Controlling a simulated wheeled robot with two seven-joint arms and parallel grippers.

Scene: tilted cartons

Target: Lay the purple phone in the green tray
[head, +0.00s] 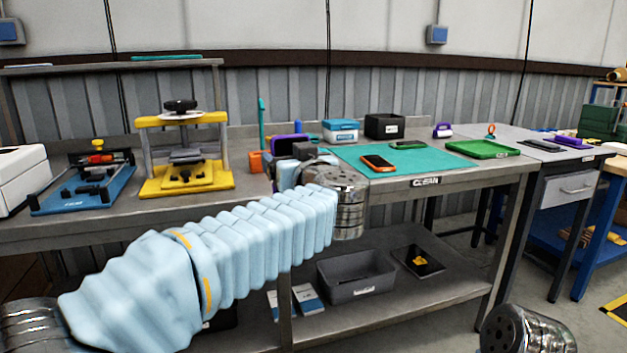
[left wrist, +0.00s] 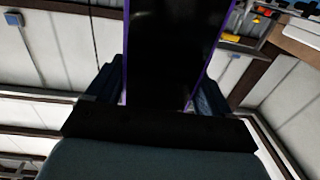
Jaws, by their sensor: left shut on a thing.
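The purple phone (head: 287,142) is held up above the bench, left of the teal mat, partly hidden by my left gripper (head: 291,160). In the left wrist view the phone (left wrist: 174,45) shows a dark face with purple edges, standing out between the fingers of the left gripper (left wrist: 158,90), which is shut on it. The green tray (head: 461,147) lies at the right end of the bench, well to the right of the gripper. My right gripper is out of view.
An orange phone (head: 377,162) and a dark green phone (head: 408,145) lie on the teal mat (head: 449,162). Blue (head: 340,130) and black (head: 385,126) boxes stand behind. Blue (head: 84,192) and yellow (head: 187,182) fixtures stand left. A grey bin (head: 357,288) is on the lower shelf.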

